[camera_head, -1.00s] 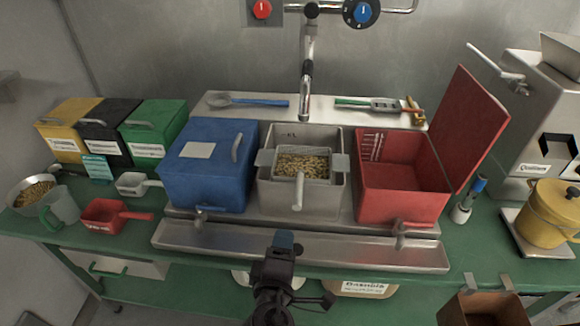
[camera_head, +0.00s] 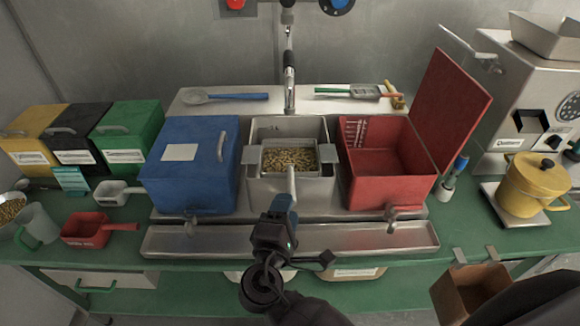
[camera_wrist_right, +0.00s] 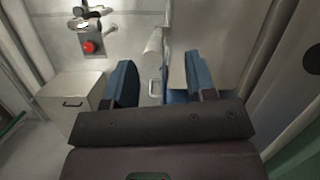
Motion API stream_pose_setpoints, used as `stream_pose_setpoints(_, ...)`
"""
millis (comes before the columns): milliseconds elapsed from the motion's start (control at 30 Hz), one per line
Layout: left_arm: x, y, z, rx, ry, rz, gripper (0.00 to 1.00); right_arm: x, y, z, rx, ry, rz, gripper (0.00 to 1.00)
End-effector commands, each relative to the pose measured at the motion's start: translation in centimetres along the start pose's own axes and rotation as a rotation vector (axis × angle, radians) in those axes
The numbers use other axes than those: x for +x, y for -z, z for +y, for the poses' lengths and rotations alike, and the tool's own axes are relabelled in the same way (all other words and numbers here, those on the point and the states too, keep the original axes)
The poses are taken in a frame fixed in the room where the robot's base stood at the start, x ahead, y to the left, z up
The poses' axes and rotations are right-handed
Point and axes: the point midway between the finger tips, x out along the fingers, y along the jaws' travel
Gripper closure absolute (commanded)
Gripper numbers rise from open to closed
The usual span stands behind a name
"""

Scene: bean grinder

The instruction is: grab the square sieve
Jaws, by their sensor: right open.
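The square sieve (camera_head: 292,182) is a metal mesh basket full of beans, resting with side tabs on the grey metal bin (camera_head: 262,196). Its pale handle points toward me. My right gripper (camera_head: 284,203) is just in front of the bin, its tip close to the handle's lower end; I cannot tell whether they touch. In the right wrist view, the blue fingers of my right gripper (camera_wrist_right: 160,82) are apart. A pale rod-like shape shows beyond them; I cannot tell what it is. My left gripper is not in view.
A blue lidded bin (camera_head: 190,195) stands left of the grey bin and an open red bin (camera_head: 390,190) right of it. A steel trough (camera_head: 340,240) runs along the front. A tap (camera_head: 290,85) hangs behind. A yellow pot (camera_head: 530,185) stands at right.

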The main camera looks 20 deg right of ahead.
Motion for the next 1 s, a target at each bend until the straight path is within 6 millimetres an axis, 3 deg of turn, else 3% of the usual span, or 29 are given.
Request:
stream_pose_setpoints(167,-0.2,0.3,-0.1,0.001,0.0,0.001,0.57,1.0,-0.1,0.3,-0.001,-0.002,-0.001,0.49)
stream_pose_setpoints(500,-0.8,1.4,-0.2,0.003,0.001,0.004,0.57,5.0,-0.1,0.6,-0.002,0.0,0.001,0.49)
stream_pose_setpoints(733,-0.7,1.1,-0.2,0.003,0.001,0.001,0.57,5.3,-0.1,0.5,-0.001,0.002,0.001,0.49)
stream_pose_setpoints(1000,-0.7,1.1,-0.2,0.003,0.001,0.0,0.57,5.2,-0.1,0.5,-0.001,0.001,0.001,0.89)
